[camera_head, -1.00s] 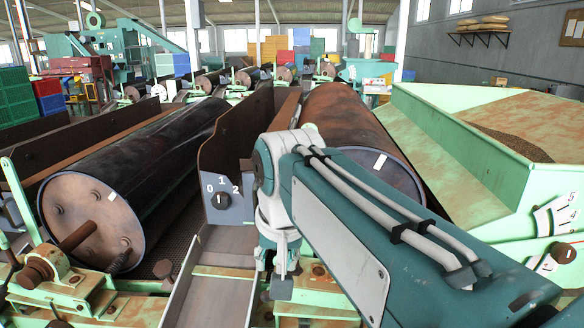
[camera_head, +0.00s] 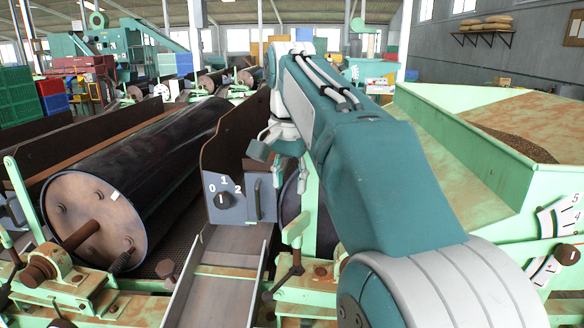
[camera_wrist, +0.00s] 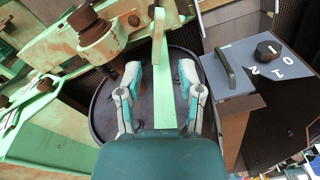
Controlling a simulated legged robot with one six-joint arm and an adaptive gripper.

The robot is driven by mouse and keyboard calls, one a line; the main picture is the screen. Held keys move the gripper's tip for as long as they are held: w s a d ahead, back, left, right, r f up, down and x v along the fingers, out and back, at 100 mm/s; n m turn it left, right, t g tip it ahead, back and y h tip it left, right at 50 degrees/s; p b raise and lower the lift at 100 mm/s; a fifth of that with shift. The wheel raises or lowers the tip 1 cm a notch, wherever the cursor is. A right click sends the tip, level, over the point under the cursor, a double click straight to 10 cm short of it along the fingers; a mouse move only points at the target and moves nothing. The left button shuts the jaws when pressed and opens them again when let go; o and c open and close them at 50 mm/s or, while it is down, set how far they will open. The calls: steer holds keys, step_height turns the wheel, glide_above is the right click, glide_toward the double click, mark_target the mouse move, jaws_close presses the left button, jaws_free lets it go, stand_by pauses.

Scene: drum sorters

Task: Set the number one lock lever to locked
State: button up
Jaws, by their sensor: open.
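A light green lever bar (camera_head: 310,200) stands in front of the right drum in the head view, partly behind my arm. In the wrist view, a light green bar (camera_wrist: 160,50) runs between the fingers of my gripper (camera_wrist: 160,76). My gripper is open, with visible gaps beside the bar, and I cannot tell its depth from it. In the head view my gripper (camera_head: 272,147) is above and left of the bar. Another light green lever (camera_head: 22,195) stands upright at the far left. No number shows on either lever, so I cannot tell which is number one.
A grey box with a 0-1-2 knob (camera_head: 222,200) and dark handle stands left of the bar; its knob also shows in the wrist view (camera_wrist: 267,50). A large dark drum (camera_head: 95,215) lies left. A green hopper (camera_head: 470,150) stands right. A metal chute (camera_head: 220,275) runs below.

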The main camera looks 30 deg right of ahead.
steer(key=shift+w+d+r+m+g, duration=0.2)
steer(key=shift+w+d+r+m, duration=0.1)
steer(key=shift+w+d+m, duration=0.3)
steer(key=shift+w+d+r+m+g, duration=0.2)
steer(key=shift+w+d+r+m, duration=0.15)
steer(key=shift+d, duration=0.3)
steer(key=shift+f, duration=0.1)
jaws_close()
steer(key=n+g, duration=0.2)
steer(key=n, duration=1.6)
glide_toward(278, 287)
steer(key=w+a+r, duration=0.3)
steer(key=w+a, duration=0.1)
steer(key=w, duration=0.2)
steer(key=s+d+f, duration=0.2)
steer(key=s+f, duration=0.3)
steer(key=f, duration=0.6)
steer(key=shift+s+d+h, duration=0.3)
steer(key=shift+d+h, duration=0.05)
steer(key=shift+h, duration=0.05)
